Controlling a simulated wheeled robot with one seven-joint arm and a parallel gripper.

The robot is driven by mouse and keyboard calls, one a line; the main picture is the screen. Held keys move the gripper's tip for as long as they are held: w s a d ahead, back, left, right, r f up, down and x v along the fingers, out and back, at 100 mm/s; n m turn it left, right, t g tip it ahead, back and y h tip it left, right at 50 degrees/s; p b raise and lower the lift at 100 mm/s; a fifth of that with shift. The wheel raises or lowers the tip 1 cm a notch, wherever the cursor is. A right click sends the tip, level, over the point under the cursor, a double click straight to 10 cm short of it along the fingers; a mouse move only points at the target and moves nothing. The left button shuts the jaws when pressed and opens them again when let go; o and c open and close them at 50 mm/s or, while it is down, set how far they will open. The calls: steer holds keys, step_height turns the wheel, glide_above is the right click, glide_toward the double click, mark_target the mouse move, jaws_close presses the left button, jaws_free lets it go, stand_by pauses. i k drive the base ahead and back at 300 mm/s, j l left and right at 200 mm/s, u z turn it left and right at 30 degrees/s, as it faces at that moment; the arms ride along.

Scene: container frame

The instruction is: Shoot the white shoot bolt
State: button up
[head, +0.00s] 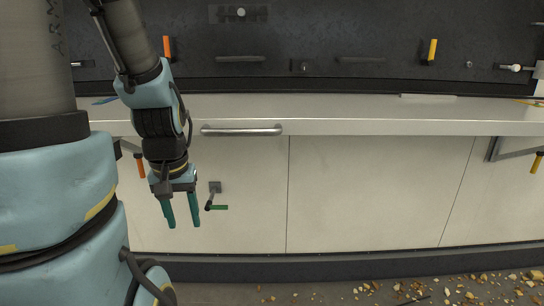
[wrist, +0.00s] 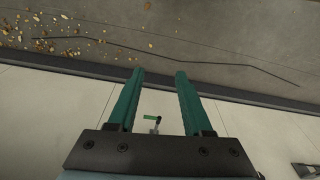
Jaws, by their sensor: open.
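A small bolt-like fitting with a white knob (head: 515,68) sits on the dark upper panel at the far right of the head view. Another pale round knob (head: 241,12) is on a dark plate at the top of that panel. I cannot tell for sure which is the white shoot bolt. My gripper (head: 183,225) hangs fingers-down in front of the pale lower panel, far to the left of and below the white knob at right. Its green fingers are apart with nothing between the tips; they also show in the wrist view (wrist: 160,72).
A green-handled lever (head: 218,207) is just right of my fingers; it also shows in the wrist view (wrist: 152,118). A metal bar handle (head: 241,130) fronts the pale ledge (head: 350,110). Orange (head: 167,47) and yellow (head: 432,49) handles stick out above. Rubble (head: 470,290) lies on the floor.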

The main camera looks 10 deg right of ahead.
mark_target(515, 67)
steer(key=k+l, duration=0.15)
steer(key=l, duration=0.3)
steer(key=k+l+u, duration=0.15)
steer(key=l, duration=0.3)
steer(key=k+l, duration=0.15)
steer(key=l, duration=0.25)
steer(key=k+l+u, duration=0.15)
steer(key=l, duration=0.3)
steer(key=k+l, duration=0.2)
steer(key=l, duration=0.2)
steer(key=k+l+u, duration=0.15)
steer(key=l, duration=0.25)
